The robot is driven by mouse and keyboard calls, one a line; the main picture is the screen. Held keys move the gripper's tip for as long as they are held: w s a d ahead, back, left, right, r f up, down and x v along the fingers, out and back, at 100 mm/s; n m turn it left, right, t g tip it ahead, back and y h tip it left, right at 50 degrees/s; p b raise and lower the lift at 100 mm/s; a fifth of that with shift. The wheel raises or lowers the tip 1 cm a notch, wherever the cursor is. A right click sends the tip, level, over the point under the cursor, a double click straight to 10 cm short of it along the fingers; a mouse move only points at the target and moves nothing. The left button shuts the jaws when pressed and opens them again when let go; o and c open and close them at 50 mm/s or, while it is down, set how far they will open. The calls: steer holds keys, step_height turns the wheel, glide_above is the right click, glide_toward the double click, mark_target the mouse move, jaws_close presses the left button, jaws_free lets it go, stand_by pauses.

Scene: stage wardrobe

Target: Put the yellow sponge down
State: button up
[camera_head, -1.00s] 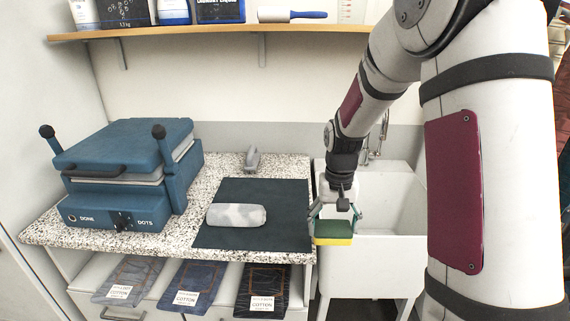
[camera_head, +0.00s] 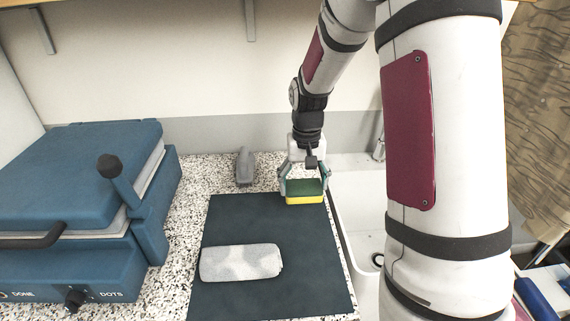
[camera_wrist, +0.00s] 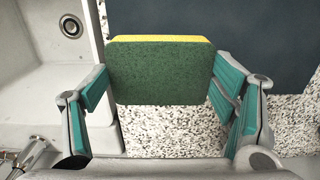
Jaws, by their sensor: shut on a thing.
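The yellow sponge (camera_head: 305,199) has a green scouring top and a yellow underside. My gripper (camera_head: 304,186) is shut on it, with one finger at each end. In the head view it is over the back right part of the dark mat, near the counter's right edge. In the wrist view the sponge (camera_wrist: 160,72) shows its green face between the teal finger pads, with a thin yellow edge towards the mat. I cannot tell whether its underside touches the surface.
The dark mat (camera_head: 290,285) lies on the speckled counter (camera_head: 190,215); a grey-white roll (camera_head: 240,262) lies on it. A grey object (camera_head: 244,167) stands behind. A blue press (camera_head: 75,200) is at left, a white sink (camera_head: 352,190) at right. The mat's right part is clear.

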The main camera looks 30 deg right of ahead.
steer(key=w+d, duration=0.1)
steer(key=w, duration=0.4)
steer(key=w+d+f, duration=0.1)
steer(key=w+d, duration=0.1)
steer(key=w, duration=0.3)
steer(key=w+d, duration=0.2)
steer(key=w, duration=0.3)
steer(key=shift+w+d+f, duration=0.1)
steer(key=shift+w+f, duration=0.05)
steer(key=shift+f, duration=1.85)
steer(key=shift+f, duration=0.1)
steer(key=o, duration=0.7)
steer(key=shift+f, duration=0.1)
steer(key=o, duration=0.4)
step_height(320, 180, up, 12)
steer(key=shift+r+b, duration=0.25)
steer(key=shift+b, duration=0.1)
